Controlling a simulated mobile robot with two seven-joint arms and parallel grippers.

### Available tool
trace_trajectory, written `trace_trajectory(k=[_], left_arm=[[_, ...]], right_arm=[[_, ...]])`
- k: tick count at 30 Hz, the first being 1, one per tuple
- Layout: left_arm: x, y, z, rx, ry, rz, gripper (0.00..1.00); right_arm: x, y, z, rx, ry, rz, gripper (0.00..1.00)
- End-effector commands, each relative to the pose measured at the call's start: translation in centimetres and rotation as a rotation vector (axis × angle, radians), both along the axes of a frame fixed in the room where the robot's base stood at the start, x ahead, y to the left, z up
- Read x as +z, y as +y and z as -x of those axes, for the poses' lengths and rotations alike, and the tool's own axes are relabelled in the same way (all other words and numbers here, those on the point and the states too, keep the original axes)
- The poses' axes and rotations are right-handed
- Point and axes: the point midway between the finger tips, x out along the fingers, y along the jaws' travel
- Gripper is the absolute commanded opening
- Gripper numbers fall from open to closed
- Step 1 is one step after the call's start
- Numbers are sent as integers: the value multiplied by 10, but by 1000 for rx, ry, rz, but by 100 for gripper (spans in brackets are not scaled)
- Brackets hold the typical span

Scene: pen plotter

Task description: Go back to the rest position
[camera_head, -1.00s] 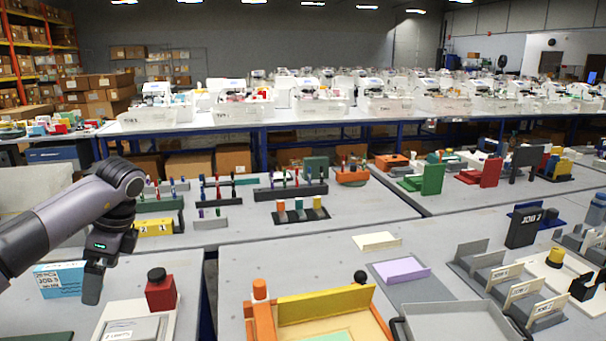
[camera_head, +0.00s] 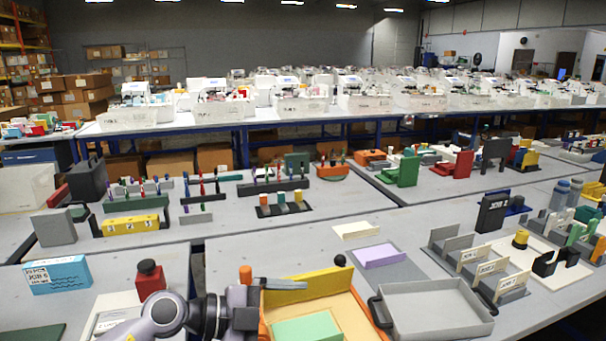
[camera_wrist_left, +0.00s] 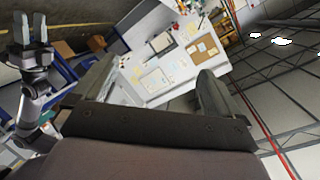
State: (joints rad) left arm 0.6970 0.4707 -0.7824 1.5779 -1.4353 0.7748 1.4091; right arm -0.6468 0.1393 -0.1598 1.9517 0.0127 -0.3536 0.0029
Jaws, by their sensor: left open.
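My left gripper (camera_head: 285,286) is low in the head view, its arm bent in from the bottom edge. It points right, in front of the orange and yellow tray. In the left wrist view its two fingers (camera_wrist_left: 155,88) stand wide apart with nothing between them. My other arm's gripper (camera_wrist_left: 30,32) shows at the upper left of the left wrist view, its two fingers pointing up with a gap and nothing visible between them. It is not in the head view.
The orange tray with a yellow wall (camera_head: 318,283) and green block (camera_head: 307,329) is close to my left gripper. A red block with a black knob (camera_head: 149,280) stands left of it. A grey tray (camera_head: 437,298) is at the right. A whiteboard (camera_wrist_left: 150,57) shows in the wrist view.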

Motion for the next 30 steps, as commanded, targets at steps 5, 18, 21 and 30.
trace_trajectory(k=[5, 18, 21, 30], left_arm=[[47, -9, 8, 182, -74, 378, 99], [30, 116, 5, 1053, 109, 733, 99], [-4, 148, 20, 1254, 231, 679, 99], [-114, 205, 123, 1640, 705, 289, 99]], right_arm=[[-1, 0, 1, 0, 3, 1, 40], [-2, 0, 2, 0, 6, 1, 40], [-2, -1, 2, 0, 6, 1, 40], [-2, -1, 2, 0, 7, 1, 40]])
